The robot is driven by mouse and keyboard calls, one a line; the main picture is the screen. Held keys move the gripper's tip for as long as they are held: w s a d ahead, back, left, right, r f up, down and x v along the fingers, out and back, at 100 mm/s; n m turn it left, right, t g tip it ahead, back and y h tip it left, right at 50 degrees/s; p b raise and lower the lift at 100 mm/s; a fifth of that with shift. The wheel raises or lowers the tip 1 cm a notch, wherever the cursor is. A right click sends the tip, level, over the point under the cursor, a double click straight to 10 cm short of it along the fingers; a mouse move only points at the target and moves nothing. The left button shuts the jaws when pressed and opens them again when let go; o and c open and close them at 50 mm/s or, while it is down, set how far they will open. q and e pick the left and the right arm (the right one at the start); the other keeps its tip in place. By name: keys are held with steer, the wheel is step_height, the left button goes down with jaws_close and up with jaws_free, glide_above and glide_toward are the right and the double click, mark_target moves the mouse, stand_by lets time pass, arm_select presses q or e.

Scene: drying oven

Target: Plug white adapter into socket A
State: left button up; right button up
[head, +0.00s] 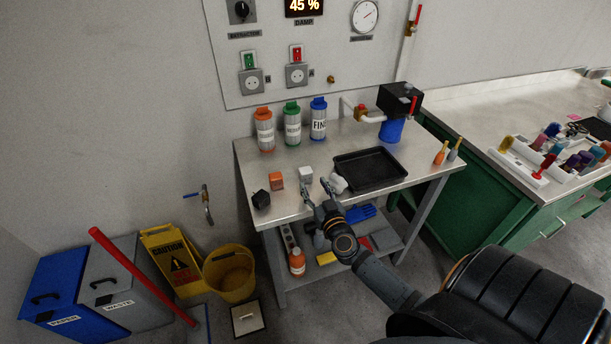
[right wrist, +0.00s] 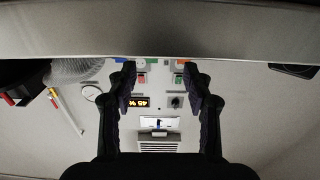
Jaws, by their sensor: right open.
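The white adapter (head: 306,174) is a small cube near the front edge of the steel table, between the orange adapter (head: 277,180) and a white rounded item (head: 338,184). My right gripper (head: 316,187) is open and empty, just in front of the white adapter at the table's front edge. In the right wrist view its fingers (right wrist: 158,78) are spread with nothing between them; I cannot make out the adapter there. Two grey sockets sit on the wall panel, a left one (head: 251,82) and a right one (head: 296,75). Their labels are too small to read. My left gripper is not in view.
A black adapter (head: 261,199) lies at the table's left front. Several bottles (head: 292,122) stand at the back, below the sockets. The left table middle is clear.

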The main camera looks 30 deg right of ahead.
mark_target(307, 174)
steer(key=shift+f+b+x, duration=0.1)
steer(key=shift+b+x, duration=0.2)
steer(key=shift+x, duration=1.25)
steer(key=shift+f+b+x, duration=0.15)
steer(key=shift+b+x, duration=0.1)
steer(key=shift+x, duration=1.3)
steer(key=shift+s+r, duration=0.1)
steer(key=shift+s, duration=0.05)
steer(key=shift+c, duration=0.7)
steer(key=c, duration=0.8)
